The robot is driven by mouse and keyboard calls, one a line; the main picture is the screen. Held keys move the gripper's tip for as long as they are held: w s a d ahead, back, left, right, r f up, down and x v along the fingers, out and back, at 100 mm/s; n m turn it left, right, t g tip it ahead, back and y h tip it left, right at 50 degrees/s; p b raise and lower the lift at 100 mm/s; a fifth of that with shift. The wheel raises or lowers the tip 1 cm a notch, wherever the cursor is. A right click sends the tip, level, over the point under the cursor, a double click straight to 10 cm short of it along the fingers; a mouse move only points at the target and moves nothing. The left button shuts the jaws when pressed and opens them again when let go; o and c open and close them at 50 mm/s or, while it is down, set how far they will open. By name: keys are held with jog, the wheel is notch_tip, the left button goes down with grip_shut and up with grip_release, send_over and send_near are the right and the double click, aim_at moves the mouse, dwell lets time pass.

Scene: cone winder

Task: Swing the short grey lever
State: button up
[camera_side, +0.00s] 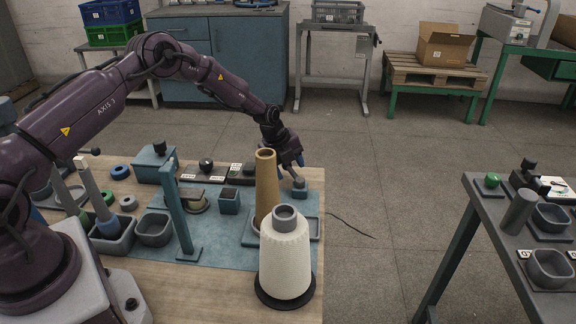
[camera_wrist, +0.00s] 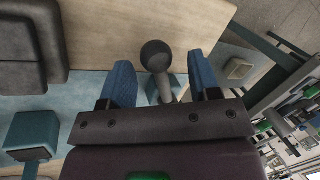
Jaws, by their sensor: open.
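The short grey lever (camera_wrist: 164,90) shows in the wrist view as a grey stem with a dark round knob (camera_wrist: 156,55). It stands between the two blue fingers of my gripper (camera_wrist: 162,76), with the knob towards the top of the picture. The fingers are open, with a gap visible on each side of the knob; whether either touches the stem I cannot tell. In the side view my gripper (camera_side: 292,160) is low at the far right corner of the bench, just above a small grey knob (camera_side: 299,183). The lever's base is mostly hidden.
A tall tan cone (camera_side: 266,185) stands close in front of my gripper, with a white yarn cone (camera_side: 287,255) nearer the camera.

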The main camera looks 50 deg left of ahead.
grip_shut()
jog(key=shift+s, duration=0.1)
jog(key=s+n, duration=0.1)
jog(key=n+y, duration=0.1)
jog(key=n, duration=0.1)
jog(key=shift+s+r, duration=0.1)
jog(key=shift+s, duration=0.25)
jog(key=s+n, duration=0.1)
jog(key=n, duration=0.1)
jog(key=s+n+y, duration=0.1)
jog(key=n, duration=0.1)
jog(key=shift+d, duration=0.3)
jog(key=n, duration=0.1)
jog(key=s+d+n+y, duration=0.1)
jog(key=n, duration=0.1)
jog(key=shift+s+g, duration=0.25)
jog(key=shift+g, duration=0.05)
jog(key=shift+s+d+n+g+y, duration=0.2)
jog(key=shift+s+d+n+y, duration=0.15)
jog(key=shift+n, duration=0.65)
jog(key=shift+s+d+n+g+y, duration=0.2)
jog(key=shift+s+d+n+y, duration=0.1)
jog(key=shift+n, duration=0.7)
jog(key=shift+d, duration=0.1)
